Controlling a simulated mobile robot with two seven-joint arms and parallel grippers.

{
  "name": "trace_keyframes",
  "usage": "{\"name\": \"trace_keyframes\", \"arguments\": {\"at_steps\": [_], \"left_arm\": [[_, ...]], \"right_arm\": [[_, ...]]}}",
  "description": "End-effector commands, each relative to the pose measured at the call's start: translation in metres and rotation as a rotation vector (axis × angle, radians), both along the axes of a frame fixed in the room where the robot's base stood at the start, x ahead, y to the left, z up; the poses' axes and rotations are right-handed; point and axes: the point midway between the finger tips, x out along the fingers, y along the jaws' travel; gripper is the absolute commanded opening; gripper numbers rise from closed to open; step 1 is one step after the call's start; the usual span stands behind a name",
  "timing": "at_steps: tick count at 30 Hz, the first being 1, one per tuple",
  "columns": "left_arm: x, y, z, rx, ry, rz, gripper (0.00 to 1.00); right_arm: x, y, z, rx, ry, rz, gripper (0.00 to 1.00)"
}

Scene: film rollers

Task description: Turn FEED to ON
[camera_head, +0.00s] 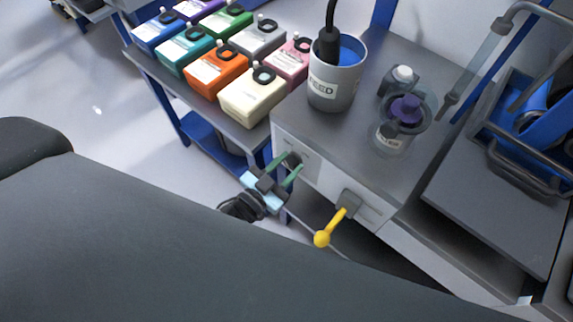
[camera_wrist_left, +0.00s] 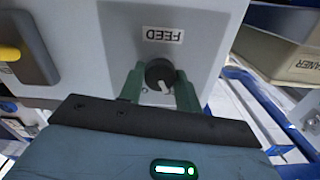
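The FEED knob (camera_wrist_left: 159,73) is a round black dial with a white pointer mark, on the pale front panel under a FEED label (camera_wrist_left: 163,34) that reads upside down in the left wrist view. The white mark points down and slightly right there. The knob also shows at the machine's left front in the head view (camera_head: 292,159). My left gripper (camera_head: 292,163) has its green fingers on either side of the knob, also in the wrist view (camera_wrist_left: 160,84). The fingers look spread, with slight gaps to the knob. My right gripper is not in view.
A yellow-handled lever (camera_head: 331,228) sticks out of the same panel to the right. A grey FEED bucket (camera_head: 333,88) and a clear jar with a purple part (camera_head: 394,137) stand on top. Several coloured bottles, including a cream one (camera_head: 252,99), fill the left shelf.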

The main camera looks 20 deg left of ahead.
Motion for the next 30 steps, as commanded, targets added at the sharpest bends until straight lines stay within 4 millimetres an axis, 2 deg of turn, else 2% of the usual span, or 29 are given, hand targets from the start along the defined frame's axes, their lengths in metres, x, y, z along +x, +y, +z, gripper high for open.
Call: {"name": "trace_keyframes", "arguments": {"at_steps": [1, 4, 17, 30], "left_arm": [[-0.0002, -0.0002, 0.0000, 0.000, 0.000, 0.000, 0.23], [-0.0003, -0.0001, 0.0000, 0.000, 0.000, 0.000, 0.11], [-0.0003, -0.0001, -0.0001, 0.094, -0.034, 0.000, 0.11], [-0.0005, -0.0002, -0.0007, 0.451, -0.164, 0.000, 0.11]], "right_arm": [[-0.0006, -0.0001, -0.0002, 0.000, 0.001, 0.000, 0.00], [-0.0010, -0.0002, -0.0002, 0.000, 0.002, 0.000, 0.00], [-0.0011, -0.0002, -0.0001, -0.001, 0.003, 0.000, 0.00], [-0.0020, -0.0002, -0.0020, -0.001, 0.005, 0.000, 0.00]]}}
